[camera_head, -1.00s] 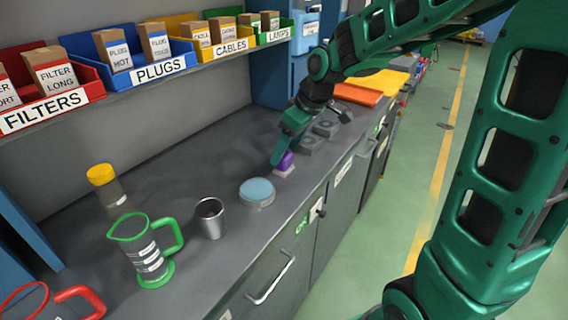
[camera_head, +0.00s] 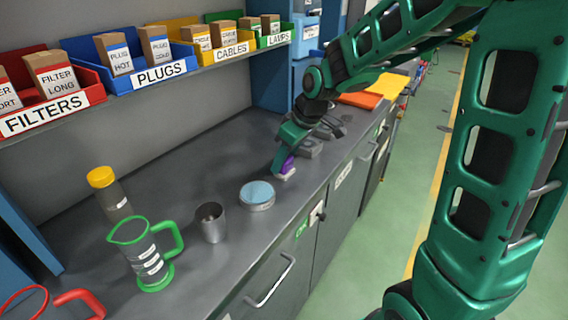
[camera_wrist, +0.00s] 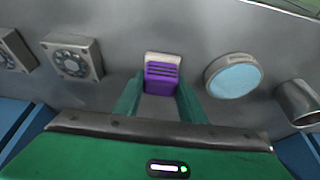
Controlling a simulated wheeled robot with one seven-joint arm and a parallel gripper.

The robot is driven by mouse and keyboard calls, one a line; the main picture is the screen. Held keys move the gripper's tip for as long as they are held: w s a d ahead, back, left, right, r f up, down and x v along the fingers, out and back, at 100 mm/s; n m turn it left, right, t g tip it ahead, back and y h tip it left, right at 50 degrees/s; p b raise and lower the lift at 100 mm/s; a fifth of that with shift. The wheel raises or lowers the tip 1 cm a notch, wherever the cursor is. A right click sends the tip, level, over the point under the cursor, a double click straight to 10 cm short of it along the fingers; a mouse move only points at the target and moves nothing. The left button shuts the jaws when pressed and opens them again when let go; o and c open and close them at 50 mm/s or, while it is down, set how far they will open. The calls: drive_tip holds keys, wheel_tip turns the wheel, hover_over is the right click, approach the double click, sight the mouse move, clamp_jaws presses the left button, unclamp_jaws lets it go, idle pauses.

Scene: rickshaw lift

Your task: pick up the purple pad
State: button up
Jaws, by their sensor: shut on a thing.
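The purple pad (camera_wrist: 161,78) sits between the two green fingers of my gripper (camera_wrist: 160,98) in the wrist view. It has dark ridges across it, and a pale block (camera_wrist: 162,58) shows at its far edge. In the head view the purple pad (camera_head: 287,163) shows at the fingertips of my gripper (camera_head: 281,164), low at the worktop, with the pale block (camera_head: 286,174) beneath it. My gripper is shut on the pad. I cannot tell whether the pad is clear of the pale block.
A round blue-topped tin (camera_head: 257,195) and a metal cup (camera_head: 211,222) stand nearby on the grey worktop (camera_head: 200,178). Grey dial blocks (camera_wrist: 73,57) lie on the other side. A green-handled jug (camera_head: 146,255) and a yellow-lidded jar (camera_head: 109,192) stand farther left. Labelled bins line the shelf.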

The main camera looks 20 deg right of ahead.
drive_tip(key=shift+r, duration=0.1)
wheel_tip(320, 180, up, 4)
drive_tip(key=shift+a+r, duration=0.1)
drive_tip(key=shift+r, duration=0.05)
drive_tip(key=a+r, duration=0.6)
drive_tip(key=a, duration=0.5)
drive_tip(key=shift+a+r, duration=0.25)
drive_tip(key=shift+o, duration=1)
drive_tip(key=shift+s, duration=0.1)
drive_tip(key=shift+c, duration=0.5)
